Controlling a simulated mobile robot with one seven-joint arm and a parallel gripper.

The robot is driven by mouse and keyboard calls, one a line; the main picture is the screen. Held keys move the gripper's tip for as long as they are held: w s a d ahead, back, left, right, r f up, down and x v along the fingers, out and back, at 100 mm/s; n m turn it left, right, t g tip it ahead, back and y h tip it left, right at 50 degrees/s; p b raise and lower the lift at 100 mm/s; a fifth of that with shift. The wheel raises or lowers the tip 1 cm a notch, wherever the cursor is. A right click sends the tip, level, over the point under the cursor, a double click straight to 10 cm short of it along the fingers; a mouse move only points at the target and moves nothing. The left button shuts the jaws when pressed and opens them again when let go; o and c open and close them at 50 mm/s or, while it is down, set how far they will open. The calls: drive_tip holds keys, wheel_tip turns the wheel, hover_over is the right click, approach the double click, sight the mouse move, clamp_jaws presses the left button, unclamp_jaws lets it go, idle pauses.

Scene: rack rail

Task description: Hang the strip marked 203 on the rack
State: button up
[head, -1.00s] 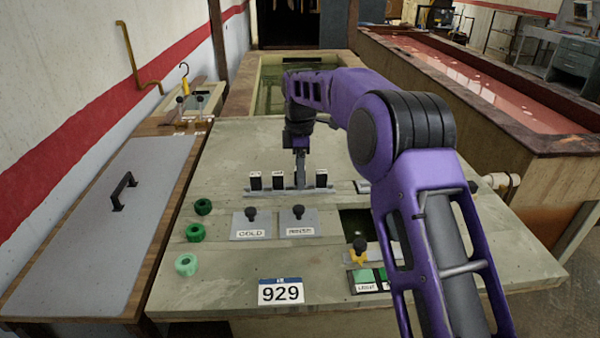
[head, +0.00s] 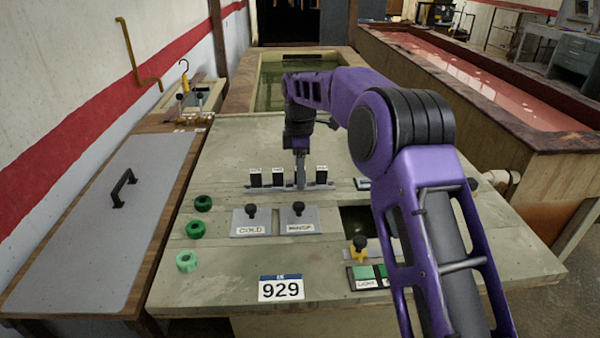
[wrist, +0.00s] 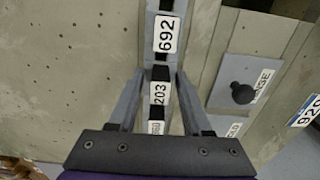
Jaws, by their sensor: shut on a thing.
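The strip marked 203 (wrist: 159,93) is between the two fingers of my gripper (wrist: 160,76) in the wrist view, its label facing the camera. My gripper is shut on it. In the head view my gripper (head: 300,184) points down at the rack (head: 262,190), a grey rail across the panel, between a dark strip (head: 278,178) on its left and another (head: 321,176) on its right. The strip marked 203 is hidden there behind my fingers. Whether it rests on the rail cannot be told.
The strip marked 692 (wrist: 165,34) stands just beyond the fingers, and another labelled strip (wrist: 156,127) just behind. Two knobbed plates, COLD (head: 251,224) and another (head: 298,222), lie in front of the rack. Green rings (head: 196,231) lie at the left.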

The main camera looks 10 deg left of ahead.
drive_tip(key=shift+f, duration=0.15)
drive_tip(key=o, duration=1.2)
wheel_tip(320, 180, up, 5)
drive_tip(key=p, duration=0.4)
drive_tip(key=shift+r, duration=1.05)
